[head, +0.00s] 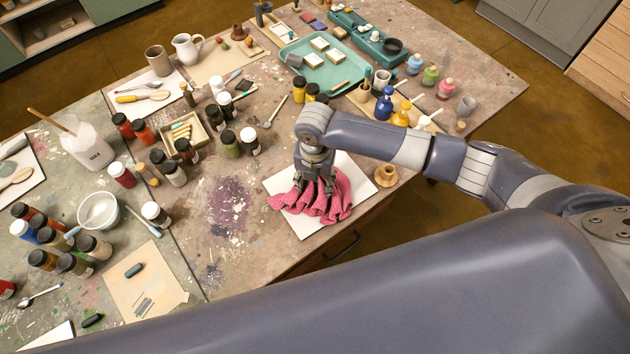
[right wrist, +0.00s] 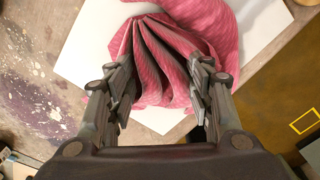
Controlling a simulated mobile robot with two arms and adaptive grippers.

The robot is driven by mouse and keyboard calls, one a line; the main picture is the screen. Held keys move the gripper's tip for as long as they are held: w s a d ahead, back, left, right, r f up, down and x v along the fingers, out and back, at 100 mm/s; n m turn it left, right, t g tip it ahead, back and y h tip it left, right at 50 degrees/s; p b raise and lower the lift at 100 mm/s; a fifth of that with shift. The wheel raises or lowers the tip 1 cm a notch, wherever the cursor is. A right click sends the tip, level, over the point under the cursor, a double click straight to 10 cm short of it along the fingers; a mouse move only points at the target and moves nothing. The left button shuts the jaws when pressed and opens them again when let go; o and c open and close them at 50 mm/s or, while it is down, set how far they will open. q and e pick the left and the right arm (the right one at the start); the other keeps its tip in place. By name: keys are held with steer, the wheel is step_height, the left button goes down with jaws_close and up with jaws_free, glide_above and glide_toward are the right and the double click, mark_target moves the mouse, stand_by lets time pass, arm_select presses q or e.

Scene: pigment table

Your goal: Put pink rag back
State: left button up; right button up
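The pink rag (head: 338,200) lies in gathered folds on a white sheet (head: 286,218) near the table's front edge. In the right wrist view the rag (right wrist: 205,22) fans out in pleats over the white sheet (right wrist: 95,48). My right gripper (head: 315,188) points down at the rag. In the right wrist view its two fingers (right wrist: 160,80) stand well apart, with pleats of the rag between them; the gripper looks open, and I see no clear pinch. My left gripper is not in view.
A brown wooden piece (head: 385,175) stands just right of the sheet. Dark-capped jars (head: 229,143) and a teal tray (head: 322,72) are further back. The paint-stained area left of the sheet is clear.

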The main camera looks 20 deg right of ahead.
mark_target(315, 185)
steer(key=shift+r, duration=0.1)
step_height(315, 185, up, 12)
steer(key=b, duration=0.2)
stand_by(0.3)
stand_by(0.4)
